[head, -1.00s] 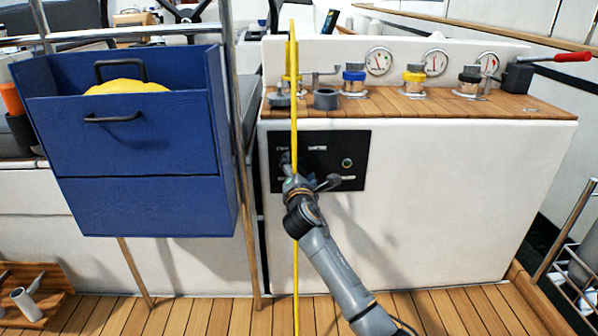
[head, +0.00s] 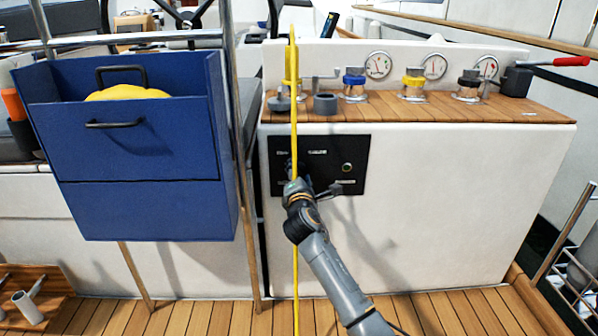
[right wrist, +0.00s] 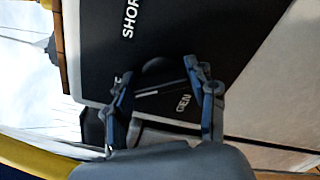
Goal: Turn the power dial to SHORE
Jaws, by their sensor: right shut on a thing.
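The black power panel (head: 353,152) is on the white cockpit front, below the wooden ledge. My right gripper (head: 290,176) is at its left part, and the arm hides most of the dial in the head view. In the right wrist view, my right gripper (right wrist: 158,72) has its two fingers on either side of the dark dial (right wrist: 153,66), shut on it. A thin white line shows between the fingers. The SHORE label (right wrist: 130,18) is above them, and the GEN label (right wrist: 184,103) is close by the right finger. Another label is partly hidden. My left gripper is not seen.
A yellow line (head: 295,260) hangs vertically in front of the panel, beside my right arm. A blue box (head: 140,207) stands left of it. Winches and gauges (head: 378,65) line the ledge (head: 440,110). The white wall right of the panel is clear.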

